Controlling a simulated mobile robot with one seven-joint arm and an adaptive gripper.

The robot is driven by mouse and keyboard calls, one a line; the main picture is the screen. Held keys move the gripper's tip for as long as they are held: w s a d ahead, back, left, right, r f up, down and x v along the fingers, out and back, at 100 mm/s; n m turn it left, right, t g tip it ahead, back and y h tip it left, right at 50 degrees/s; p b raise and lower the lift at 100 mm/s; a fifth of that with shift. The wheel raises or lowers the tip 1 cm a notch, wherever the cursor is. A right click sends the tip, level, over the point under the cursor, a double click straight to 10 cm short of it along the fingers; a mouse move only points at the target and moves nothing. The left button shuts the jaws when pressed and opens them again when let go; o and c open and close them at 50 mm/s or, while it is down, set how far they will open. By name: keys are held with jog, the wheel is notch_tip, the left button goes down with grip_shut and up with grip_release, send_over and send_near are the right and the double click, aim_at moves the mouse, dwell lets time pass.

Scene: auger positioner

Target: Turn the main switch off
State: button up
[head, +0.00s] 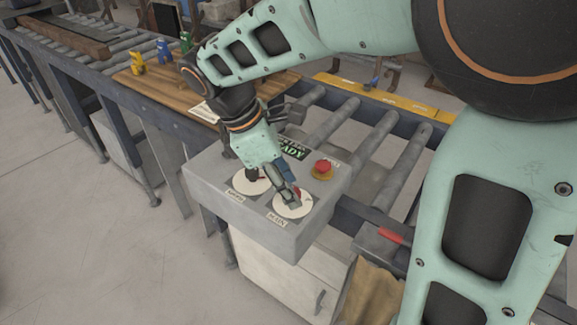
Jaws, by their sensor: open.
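The main switch is a round white dial (290,208) with a "MAIN" label below it, at the front right of a grey control box (234,208). A red part shows at the dial, partly covered by my gripper, so the knob's angle cannot be told. My gripper (287,197) is open, with its fingers pointing down at the main dial. Whether the fingers touch the knob cannot be told.
A second white dial (251,182) with a black knob sits to the left. A red mushroom button (322,168) on a yellow base and a green-lettered display (293,152) are close behind. Rollers (367,143) lie to the right.

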jog(key=shift+d+f, duration=0.2)
jog(key=shift+f, duration=0.25)
grip_shut()
